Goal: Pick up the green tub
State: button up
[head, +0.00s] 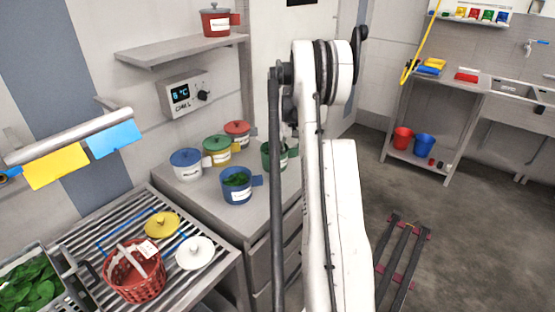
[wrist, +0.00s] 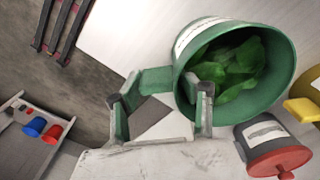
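The green tub (head: 267,157) stands on the grey counter in the head view, partly hidden behind my arm. In the wrist view the green tub (wrist: 270,97) is large, lidless, with green leaves inside, a white label and a side handle (wrist: 153,80). My gripper (wrist: 160,108) is at the handle side of the tub. Its two fingers are apart, one beyond the outer end of the handle and one overlapping the tub's rim in the picture. Whether either finger touches the tub I cannot tell. In the head view my gripper is hidden by the arm.
A draining rack (head: 115,225) holds a red basket (head: 135,284) and lids (head: 195,260). A shelf (head: 170,52) juts out above the counter.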

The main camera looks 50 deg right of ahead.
grip_shut()
jog(key=shift+r, duration=0.2)
jog(key=shift+r, duration=1.4)
jog(key=w+a+r+b, duration=0.1)
jog(key=w+a+r, duration=0.1)
jog(key=a+r, duration=0.5)
jog(key=shift+w+a+r, duration=0.4)
jog(key=shift+a, duration=1.75)
